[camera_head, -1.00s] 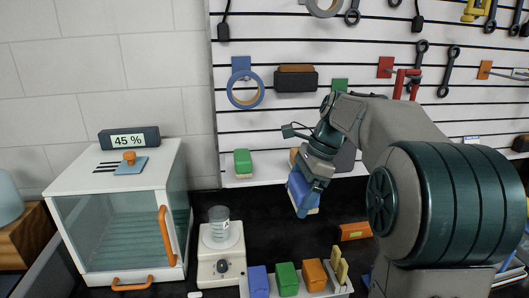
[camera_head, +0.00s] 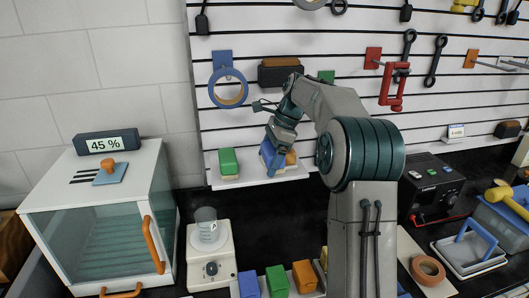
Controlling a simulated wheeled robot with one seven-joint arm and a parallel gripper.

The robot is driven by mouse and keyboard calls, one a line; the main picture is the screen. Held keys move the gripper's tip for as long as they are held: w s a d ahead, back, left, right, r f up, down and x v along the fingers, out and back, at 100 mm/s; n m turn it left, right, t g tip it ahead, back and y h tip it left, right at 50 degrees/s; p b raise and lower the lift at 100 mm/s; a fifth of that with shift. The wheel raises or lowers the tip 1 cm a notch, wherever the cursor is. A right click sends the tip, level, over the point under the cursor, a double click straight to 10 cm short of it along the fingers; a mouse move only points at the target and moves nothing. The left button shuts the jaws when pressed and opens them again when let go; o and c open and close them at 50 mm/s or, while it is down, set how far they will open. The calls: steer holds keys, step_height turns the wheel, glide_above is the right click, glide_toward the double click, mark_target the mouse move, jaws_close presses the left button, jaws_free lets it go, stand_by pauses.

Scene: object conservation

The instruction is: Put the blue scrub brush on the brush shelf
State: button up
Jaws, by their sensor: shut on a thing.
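The blue scrub brush (camera_head: 267,152) is in my gripper (camera_head: 274,158) at the white brush shelf (camera_head: 246,182), low on the slatted wall. My gripper is shut on the brush and partly covers it. The brush is between a green brush (camera_head: 228,162) on its left and an orange brush (camera_head: 291,157) on its right. I cannot tell whether its underside touches the shelf.
A glass-sided cabinet (camera_head: 100,225) stands at the left. A beaker (camera_head: 206,224) sits on a white device (camera_head: 211,262). Blue (camera_head: 248,285), green (camera_head: 277,281) and orange (camera_head: 304,277) blocks stand in front. A tape roll (camera_head: 228,88) hangs above the shelf.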

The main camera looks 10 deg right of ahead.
mark_target(260, 167)
steer(key=w+p, duration=0.2)
steer(key=w, duration=0.3)
steer(key=shift+w+r, duration=0.1)
steer(key=shift+w+f+p, duration=0.1)
steer(key=shift+f+p, duration=0.3)
steer(key=shift+f, duration=1.45)
steer(key=shift+f, duration=0.15)
steer(key=o, duration=0.8)
steer(key=shift+o, duration=0.2)
steer(key=p+v, duration=0.1)
steer(key=v, duration=1.1)
steer(key=shift+a, duration=0.1)
steer(key=shift+r, duration=0.3)
